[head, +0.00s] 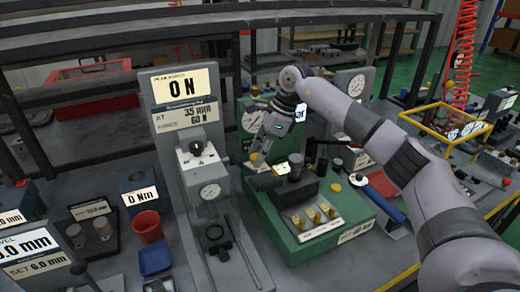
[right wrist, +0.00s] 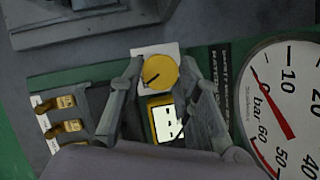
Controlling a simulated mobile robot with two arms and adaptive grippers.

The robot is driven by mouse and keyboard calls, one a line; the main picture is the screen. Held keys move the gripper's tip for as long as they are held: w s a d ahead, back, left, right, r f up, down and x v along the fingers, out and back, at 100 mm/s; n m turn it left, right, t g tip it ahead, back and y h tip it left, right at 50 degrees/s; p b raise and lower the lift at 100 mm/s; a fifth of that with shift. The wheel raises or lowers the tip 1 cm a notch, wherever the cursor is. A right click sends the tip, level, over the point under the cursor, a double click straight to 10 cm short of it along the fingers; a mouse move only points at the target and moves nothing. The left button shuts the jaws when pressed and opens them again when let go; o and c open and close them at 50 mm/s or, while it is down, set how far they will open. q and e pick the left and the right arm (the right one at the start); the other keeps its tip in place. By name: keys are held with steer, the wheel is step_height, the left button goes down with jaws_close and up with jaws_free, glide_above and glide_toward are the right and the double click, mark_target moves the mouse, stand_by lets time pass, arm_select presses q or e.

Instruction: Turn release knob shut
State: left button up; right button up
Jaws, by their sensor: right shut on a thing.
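The release knob (right wrist: 159,72) is a round yellow knob with a dark pointer line, on a pale plate in the right wrist view. The line slants from lower left to upper right. My right gripper (right wrist: 161,74) has its two fingers on either side of the knob, shut on it. In the head view my right gripper (head: 259,158) reaches down at the back left of the green valve block (head: 335,237); the knob cannot be made out there. My left gripper is not in view.
A yellow-framed display (right wrist: 166,118) lies between the fingers. A bar gauge (right wrist: 290,105) with a red needle stands close to the right finger. Brass valves (head: 314,217) line the block's front. A grey press (head: 209,190) stands left of the block, and a blue-handled tool (head: 385,203) lies right.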

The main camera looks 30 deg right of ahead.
steer(key=shift+w+n+g, duration=0.1)
steer(key=shift+n+g, duration=0.2)
steer(key=shift+n, duration=0.3)
steer(key=o, duration=1.1)
steer(key=shift+o, duration=0.2)
steer(key=shift+r, duration=0.1)
steer(key=v, duration=1.2)
